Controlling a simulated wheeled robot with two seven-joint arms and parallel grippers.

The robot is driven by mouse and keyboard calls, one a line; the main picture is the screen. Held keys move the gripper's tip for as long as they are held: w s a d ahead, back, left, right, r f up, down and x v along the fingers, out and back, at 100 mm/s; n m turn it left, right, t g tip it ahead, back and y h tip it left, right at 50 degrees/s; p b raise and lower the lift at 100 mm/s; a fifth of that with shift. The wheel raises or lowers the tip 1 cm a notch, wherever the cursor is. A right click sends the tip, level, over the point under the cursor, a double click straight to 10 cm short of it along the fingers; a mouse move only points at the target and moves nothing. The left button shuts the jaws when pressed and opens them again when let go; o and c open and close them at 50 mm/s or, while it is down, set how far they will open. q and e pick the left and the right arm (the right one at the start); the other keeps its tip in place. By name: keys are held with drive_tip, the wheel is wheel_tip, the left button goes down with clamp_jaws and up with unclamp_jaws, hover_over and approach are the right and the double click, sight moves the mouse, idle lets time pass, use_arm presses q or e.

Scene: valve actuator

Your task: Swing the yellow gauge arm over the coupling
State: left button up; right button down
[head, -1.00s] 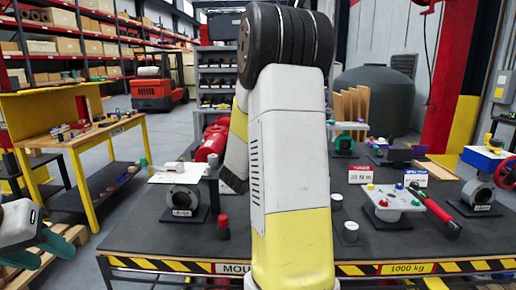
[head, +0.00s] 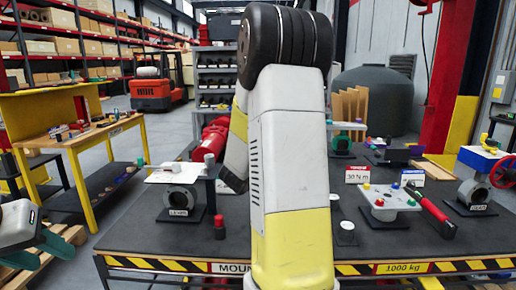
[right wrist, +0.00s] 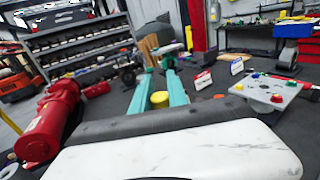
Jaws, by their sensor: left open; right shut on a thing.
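My right arm fills the middle of the head view and hides its own gripper there. In the right wrist view my right gripper (right wrist: 168,68) has its teal fingers shut on a yellow part (right wrist: 158,99), round at its near end; I cannot tell if it is the gauge arm. The rest of it is hidden between the fingers. A red cylindrical body (right wrist: 50,125) lies left of the fingers; red also shows behind my arm in the head view (head: 211,143). The coupling cannot be made out. My left gripper (head: 52,250) is open and empty at the lower left edge.
Ring-shaped grey stands sit on the table at left (head: 180,198) and right (head: 474,192). A white button plate (head: 388,202), a red-handled tool (head: 430,208) and small signs (head: 358,174) stand right of my arm. A striped edge (head: 175,265) runs along the table front.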

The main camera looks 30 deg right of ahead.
drive_tip(key=shift+r, duration=0.1)
idle(0.4)
drive_tip(key=c, duration=1.3)
unclamp_jaws()
drive_tip(key=v, duration=0.7)
drive_tip(key=shift+s+a, duration=0.2)
drive_tip(key=shift+a, duration=0.1)
drive_tip(key=shift+c, duration=0.2)
